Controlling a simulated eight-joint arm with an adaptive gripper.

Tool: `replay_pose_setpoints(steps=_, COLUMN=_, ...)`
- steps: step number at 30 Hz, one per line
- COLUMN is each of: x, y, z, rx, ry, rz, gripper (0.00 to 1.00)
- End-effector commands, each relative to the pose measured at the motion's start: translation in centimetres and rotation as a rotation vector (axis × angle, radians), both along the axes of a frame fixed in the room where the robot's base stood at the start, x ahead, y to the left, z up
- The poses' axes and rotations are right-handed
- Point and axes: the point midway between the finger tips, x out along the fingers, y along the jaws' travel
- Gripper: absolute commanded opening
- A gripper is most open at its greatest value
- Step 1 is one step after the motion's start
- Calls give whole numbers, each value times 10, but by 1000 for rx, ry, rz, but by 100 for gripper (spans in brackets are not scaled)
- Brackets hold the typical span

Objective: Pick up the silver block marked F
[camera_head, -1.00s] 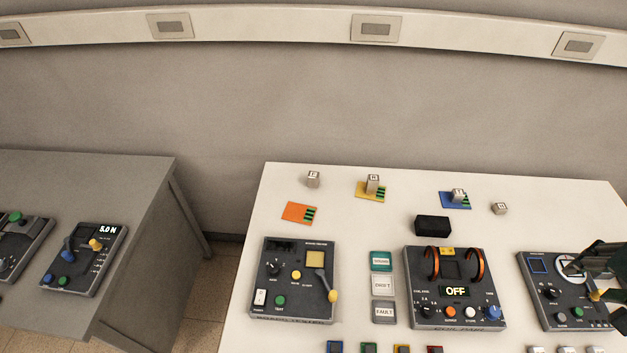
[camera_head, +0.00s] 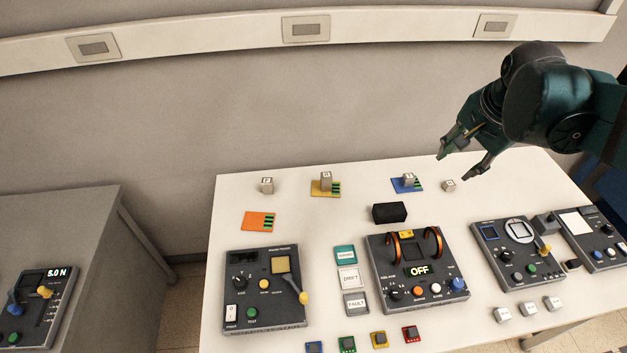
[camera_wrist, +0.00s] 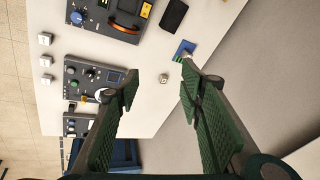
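Silver blocks stand along the back of the white table. The far-left block (camera_head: 267,185) bears a dark letter that looks like an F, though it is too small to be sure. Another block (camera_head: 326,180) stands on a yellow card, and one (camera_head: 409,180) on a blue card. A smaller-looking block (camera_head: 449,186) stands bare on the table to the right; its letter is unreadable. My gripper (camera_head: 454,167) is open and empty, above and near that right block, far right of the far-left one. In the wrist view the bare block (camera_wrist: 163,78) shows between the spread fingers.
A black box (camera_head: 390,212) lies before the blue card (camera_head: 398,187). An orange card (camera_head: 259,222) lies at left. Control panels, including one with copper coils (camera_head: 418,280), fill the front. The back strip between blocks is mostly clear.

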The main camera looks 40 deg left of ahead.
Motion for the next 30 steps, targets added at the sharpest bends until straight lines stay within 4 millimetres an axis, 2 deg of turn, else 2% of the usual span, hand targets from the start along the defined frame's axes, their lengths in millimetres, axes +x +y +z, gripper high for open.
replay_pose_setpoints(steps=1, x=5, y=14, z=-2, rx=4, ry=10, rz=-6, gripper=38)
replay_pose_setpoints(steps=16, x=27, y=142, z=-37, rx=28, ry=118, rz=-111, gripper=38)
replay_pose_setpoints(steps=30, x=23, y=270, z=-88, rx=25, ry=207, rz=-216, gripper=38)
